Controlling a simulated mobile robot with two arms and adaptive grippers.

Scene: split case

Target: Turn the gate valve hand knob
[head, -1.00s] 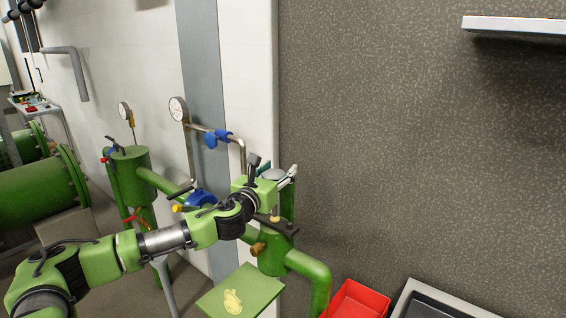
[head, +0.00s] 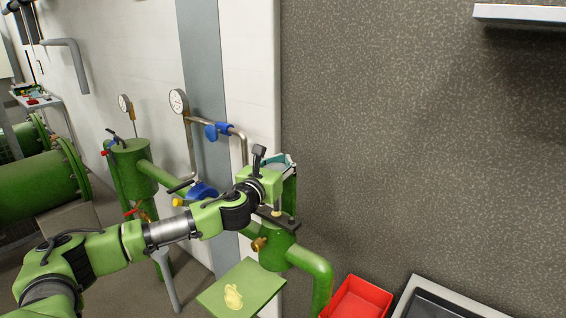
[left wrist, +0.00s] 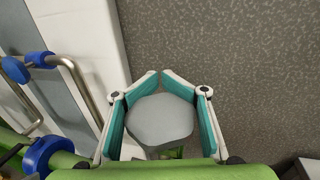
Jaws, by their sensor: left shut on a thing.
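The grey hand knob (left wrist: 160,119) of the gate valve fills the middle of the left wrist view. It is rounded, with a flat top. My left gripper (head: 280,161) is at the valve in the head view. The wrist view shows its teal-padded fingers (left wrist: 160,76) wrapped around both sides of the knob, with their tips close together beyond it. The gripper is shut on the knob. In the head view my gripper and wrist hide most of the knob. The green valve body (head: 272,248) stands below my wrist. My right gripper is out of view.
A pipe with blue fittings (head: 218,130) and a pressure gauge (head: 179,101) stand left of the valve. A green plate (head: 241,288) and a red bin (head: 357,299) lie below. A grey shelf (head: 522,14) juts out at upper right.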

